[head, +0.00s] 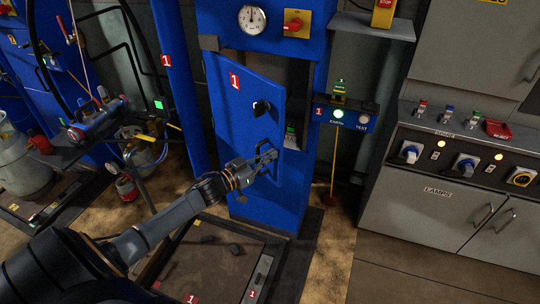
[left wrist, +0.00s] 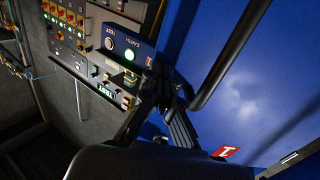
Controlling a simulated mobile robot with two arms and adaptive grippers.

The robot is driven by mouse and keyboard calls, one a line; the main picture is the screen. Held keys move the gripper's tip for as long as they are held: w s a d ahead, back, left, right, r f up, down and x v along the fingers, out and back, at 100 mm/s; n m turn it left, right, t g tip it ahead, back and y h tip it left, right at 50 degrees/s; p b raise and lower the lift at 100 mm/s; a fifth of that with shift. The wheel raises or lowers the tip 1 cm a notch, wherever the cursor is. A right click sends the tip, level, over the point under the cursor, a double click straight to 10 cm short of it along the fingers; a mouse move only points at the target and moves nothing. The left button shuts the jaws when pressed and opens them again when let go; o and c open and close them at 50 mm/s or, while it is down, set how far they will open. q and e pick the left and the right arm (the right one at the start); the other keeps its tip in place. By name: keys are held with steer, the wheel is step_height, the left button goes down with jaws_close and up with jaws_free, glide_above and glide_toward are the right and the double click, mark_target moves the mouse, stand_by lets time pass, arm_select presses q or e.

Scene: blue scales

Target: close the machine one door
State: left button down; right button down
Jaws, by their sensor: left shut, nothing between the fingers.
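The machine one door (head: 225,110) is a blue panel with a red "1" label and a black handle (head: 261,107). It stands ajar, with the dark inside of the blue cabinet (head: 292,75) showing past its right edge. My left gripper (head: 268,156) is shut and empty at the door's lower right corner, below the handle; whether it touches the door I cannot tell. In the left wrist view the shut fingers (left wrist: 168,92) are beside a blue surface (left wrist: 240,90) with a black bar and a red label. My right gripper is not in view.
A blue button box (head: 346,117) with a lit green lamp is right of the cabinet. A grey console (head: 460,150) with switches stands farther right. A low dark platform (head: 205,262) lies in front of the cabinet. Gas cylinders (head: 22,165) stand at left.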

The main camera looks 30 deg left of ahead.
arm_select(q)
steer(key=shift+w+d, duration=0.1)
steer(key=shift+w, duration=0.15)
steer(key=shift+w, duration=0.1)
